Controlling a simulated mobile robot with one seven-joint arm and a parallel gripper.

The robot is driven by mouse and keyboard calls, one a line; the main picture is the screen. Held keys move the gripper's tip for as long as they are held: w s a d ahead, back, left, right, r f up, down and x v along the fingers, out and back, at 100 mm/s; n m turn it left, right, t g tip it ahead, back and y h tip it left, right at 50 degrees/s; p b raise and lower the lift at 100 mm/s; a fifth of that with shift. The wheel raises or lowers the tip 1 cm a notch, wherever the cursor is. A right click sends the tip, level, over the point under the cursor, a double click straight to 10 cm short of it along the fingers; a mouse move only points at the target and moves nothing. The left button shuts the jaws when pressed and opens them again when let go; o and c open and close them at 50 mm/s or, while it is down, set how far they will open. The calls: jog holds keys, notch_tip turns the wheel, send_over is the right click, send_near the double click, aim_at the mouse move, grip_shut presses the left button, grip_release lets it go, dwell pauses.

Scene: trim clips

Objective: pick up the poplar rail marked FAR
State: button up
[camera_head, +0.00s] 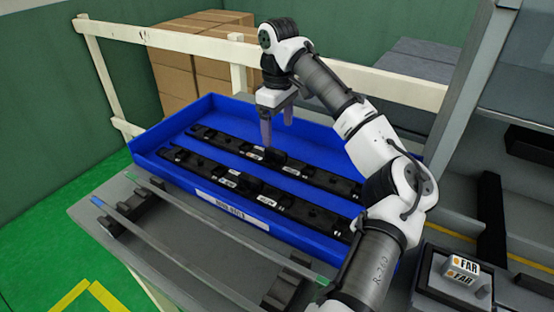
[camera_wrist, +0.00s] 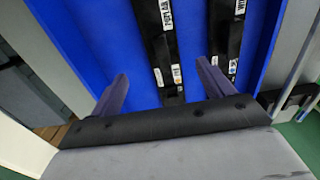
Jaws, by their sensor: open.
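Two long black rails lie side by side in a blue tray (camera_head: 160,140). The back rail (camera_head: 215,138) shows in the wrist view (camera_wrist: 158,45) as the left one; its label there seems to read POPLAR. The front rail (camera_head: 200,167) is the right one in the wrist view (camera_wrist: 222,45); its label is cut off. I cannot read FAR on either rail. My gripper (camera_head: 278,134) is open and empty, pointing down over the back rail near its middle. In the wrist view, the rail lies between the two fingers (camera_wrist: 163,75), with no contact visible.
The tray walls stand around the rails. Cardboard boxes (camera_head: 190,70) stand behind a cream fence (camera_head: 190,40).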

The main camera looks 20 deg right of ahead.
aim_at(277, 151)
notch_tip(277, 151, down, 3)
jog(key=shift+f, duration=0.1)
jog(key=shift+s+a+f+p, duration=0.15)
jog(key=shift+f+p, duration=0.8)
jog(key=shift+f, duration=1.75)
jog(key=c, duration=1.1)
jog(key=shift+c, duration=0.9)
jog(key=shift+r, duration=0.2)
